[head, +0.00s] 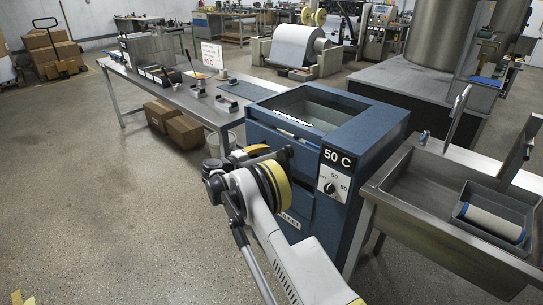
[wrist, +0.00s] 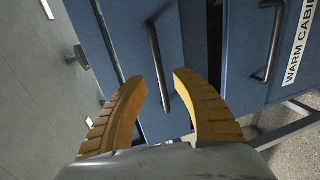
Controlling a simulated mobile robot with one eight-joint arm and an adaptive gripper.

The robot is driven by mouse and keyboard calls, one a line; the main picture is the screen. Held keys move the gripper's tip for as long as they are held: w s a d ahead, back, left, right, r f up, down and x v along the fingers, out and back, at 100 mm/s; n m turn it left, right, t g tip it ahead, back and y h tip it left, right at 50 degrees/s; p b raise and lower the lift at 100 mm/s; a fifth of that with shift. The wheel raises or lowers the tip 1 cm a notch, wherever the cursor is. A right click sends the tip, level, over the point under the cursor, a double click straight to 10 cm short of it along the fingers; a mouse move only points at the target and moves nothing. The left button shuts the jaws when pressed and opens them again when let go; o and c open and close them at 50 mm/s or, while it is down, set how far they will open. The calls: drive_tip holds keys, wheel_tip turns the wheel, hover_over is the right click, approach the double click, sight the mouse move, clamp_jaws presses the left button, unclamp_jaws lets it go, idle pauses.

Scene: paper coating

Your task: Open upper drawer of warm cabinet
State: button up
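The warm cabinet (head: 375,135) is a blue box with a "50 C" label and a dial on its side. In the wrist view its front is turned sideways, with the label (wrist: 298,45) at the right. The upper drawer (wrist: 130,40) has a dark bar handle (wrist: 153,45), and the lower drawer (wrist: 245,50) has its own handle (wrist: 272,45). My gripper (wrist: 160,80) has its two orange fingers apart, with the upper handle's near end showing between the fingertips. I cannot tell whether they touch it. In the head view, my gripper (head: 262,152) is at the cabinet front, partly hidden by my wrist.
A steel table (head: 190,95) with small tools stands left of the cabinet, with cardboard boxes (head: 183,130) under it. A steel sink (head: 420,205) holding a tray (head: 470,222) adjoins the right side. Open floor (head: 90,200) lies to the left.

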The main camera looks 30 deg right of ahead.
sight(271, 152)
drive_tip(key=b+x, duration=0.1)
drive_tip(key=x, duration=0.4)
